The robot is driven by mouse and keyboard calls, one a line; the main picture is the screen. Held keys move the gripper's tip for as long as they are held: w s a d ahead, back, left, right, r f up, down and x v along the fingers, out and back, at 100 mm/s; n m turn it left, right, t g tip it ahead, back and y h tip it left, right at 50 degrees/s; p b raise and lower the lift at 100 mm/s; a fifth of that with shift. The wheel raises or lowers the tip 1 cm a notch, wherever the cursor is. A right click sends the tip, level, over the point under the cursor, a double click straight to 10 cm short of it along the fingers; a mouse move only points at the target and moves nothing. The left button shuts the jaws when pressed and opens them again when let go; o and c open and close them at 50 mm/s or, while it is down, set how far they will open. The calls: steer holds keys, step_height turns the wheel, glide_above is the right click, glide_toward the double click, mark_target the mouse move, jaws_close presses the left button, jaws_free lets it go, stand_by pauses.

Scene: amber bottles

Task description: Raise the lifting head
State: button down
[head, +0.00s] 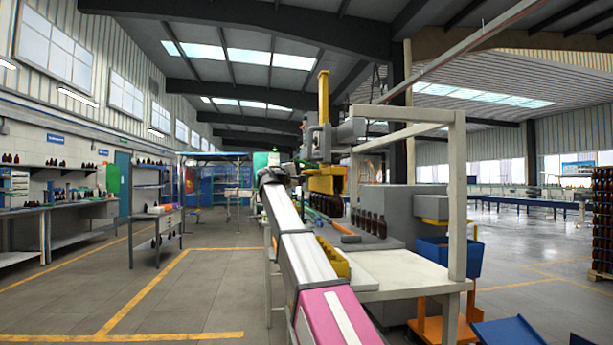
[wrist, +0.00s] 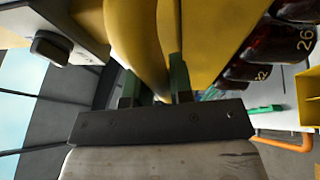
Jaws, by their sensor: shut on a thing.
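The yellow lifting head (head: 326,180) hangs under a grey carriage on a yellow upright (head: 323,95) at the machine. Dark bottles (head: 329,204) show just beneath it, above the table. In the wrist view, a curved yellow handle (wrist: 137,35) passes between the green-tipped fingers of my gripper (wrist: 156,88), which is shut on it. The yellow body of the lifting head (wrist: 215,35) is beside the handle, with amber bottles (wrist: 290,38) along its right side. My arm hides part of the machine in the head view, and the fingertips are not clear there.
A pale frame (head: 457,200) rises at the table's right side. A blue bin (head: 446,256) stands right. The left floor aisle is clear.

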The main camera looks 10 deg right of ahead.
steer(key=c, duration=1.1)
jaws_free()
steer(key=shift+r, duration=0.4)
steer(key=shift+o, duration=0.4)
steer(key=shift+f, duration=0.1)
steer(key=shift+a, duration=0.1)
steer(key=v, duration=1)
steer(key=shift+a, duration=0.25)
steer(key=shift+s+f, duration=0.1)
steer(key=shift+s, duration=0.05)
